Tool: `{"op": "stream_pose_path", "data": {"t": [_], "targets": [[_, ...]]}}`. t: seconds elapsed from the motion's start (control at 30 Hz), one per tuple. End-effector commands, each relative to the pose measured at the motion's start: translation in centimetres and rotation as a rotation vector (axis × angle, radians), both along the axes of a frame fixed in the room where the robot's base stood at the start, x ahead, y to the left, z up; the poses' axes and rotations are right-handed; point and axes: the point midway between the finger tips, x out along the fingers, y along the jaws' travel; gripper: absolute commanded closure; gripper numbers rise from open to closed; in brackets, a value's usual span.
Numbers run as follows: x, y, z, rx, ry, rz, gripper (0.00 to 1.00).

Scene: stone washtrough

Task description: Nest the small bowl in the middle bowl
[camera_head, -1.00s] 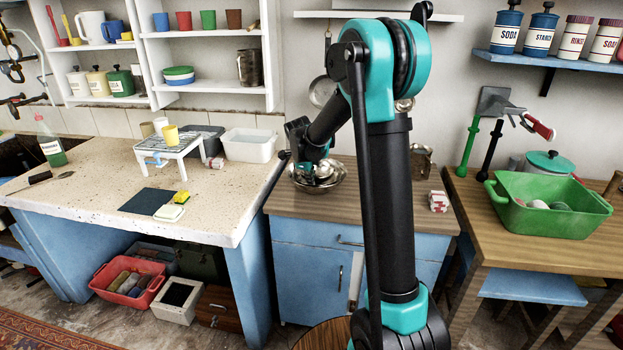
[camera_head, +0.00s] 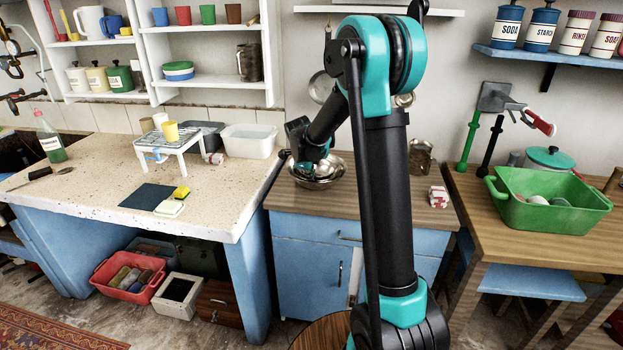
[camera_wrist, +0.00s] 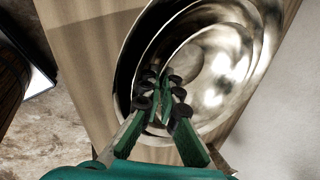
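In the wrist view, shiny metal bowls sit one inside another. The large outer bowl (camera_wrist: 122,75) surrounds a middle bowl (camera_wrist: 150,48), with a smaller bowl (camera_wrist: 225,65) innermost; reflections blur where their rims part. My gripper (camera_wrist: 162,78) reaches down at the left side of the inner bowls, its fingertips close together near the small bowl's rim. Whether they clasp that rim or stand slightly apart from it is unclear. In the head view, the large bowl (camera_head: 322,185) stands on the wooden-topped blue cabinet, and my gripper (camera_head: 312,167) is low over it, partly hiding the inner bowls.
A metal canister (camera_head: 420,158) and a red-and-white box (camera_head: 438,197) stand to the right on the cabinet top (camera_head: 375,205). A green tub (camera_head: 550,205) is on the right-hand table. A white basin (camera_head: 248,142) stands on the left counter. The cabinet's front strip is clear.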

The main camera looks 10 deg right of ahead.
Motion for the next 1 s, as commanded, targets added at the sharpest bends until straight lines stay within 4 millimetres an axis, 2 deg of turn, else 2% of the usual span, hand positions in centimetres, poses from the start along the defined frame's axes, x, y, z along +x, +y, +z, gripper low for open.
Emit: {"op": "stream_pose_path", "data": {"t": [0.67, 0.9, 1.0], "targets": [[0.0, 0.0, -0.38, 0.0, 0.0, 0.0, 1.0], [-0.02, 0.01, -0.39, 0.0, 0.0, 0.0, 0.72], [-0.02, 0.01, -0.39, 0.0, 0.0, 0.0, 0.71]]}}
